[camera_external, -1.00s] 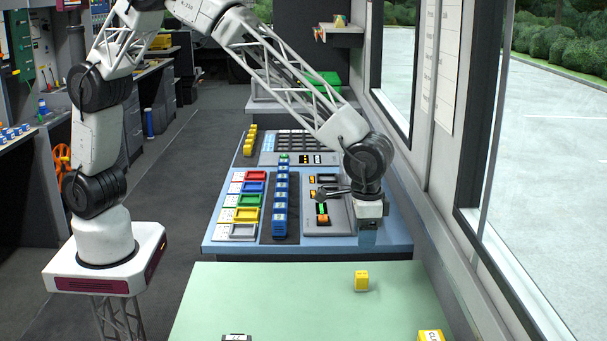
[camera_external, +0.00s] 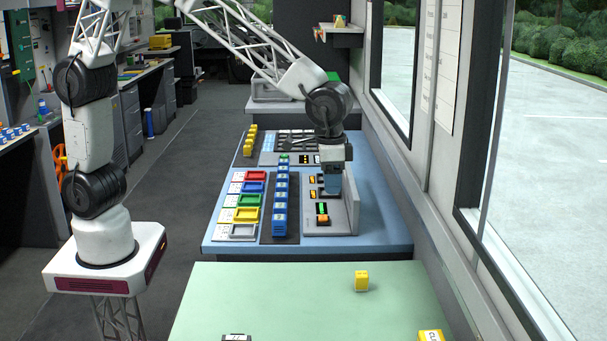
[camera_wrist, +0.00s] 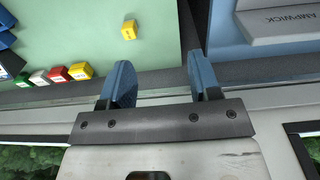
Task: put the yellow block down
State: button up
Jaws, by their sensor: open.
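A small yellow block (camera_external: 361,281) stands upright on the green table top (camera_external: 270,295), with nothing touching it. It also shows in the wrist view (camera_wrist: 128,31), up and left of my fingers. My gripper (camera_external: 333,184) is open and empty, over the right part of the blue console, farther back than the block. In the wrist view my two blue fingers (camera_wrist: 160,65) stand apart with nothing between them. A second yellow block (camera_external: 430,336) is cut off at the bottom right edge.
The blue console (camera_external: 225,243) holds coloured trays (camera_external: 247,200), a row of blue blocks (camera_external: 280,200) and a grey panel (camera_external: 340,225). The wrist view shows a row of coloured blocks (camera_wrist: 57,74) at the table's edge. A wall with windows runs along the right.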

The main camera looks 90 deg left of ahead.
jog(key=s+a+r+t, duration=0.1)
jog(key=s+a+r, duration=0.4)
jog(key=s+a, duration=0.4)
jog(key=s+a+r, duration=0.5)
jog(key=s+a, duration=0.1)
jog(key=s, duration=0.5)
jog(key=s+a, duration=0.3)
jog(key=s, duration=0.7)
jog(key=s+a+t, duration=0.1)
jog(key=s+a, duration=0.3)
jog(key=s, duration=0.6)
jog(key=shift+s+a+f, duration=0.3)
jog(key=shift+f, duration=0.15)
jog(key=shift+o, duration=0.4)
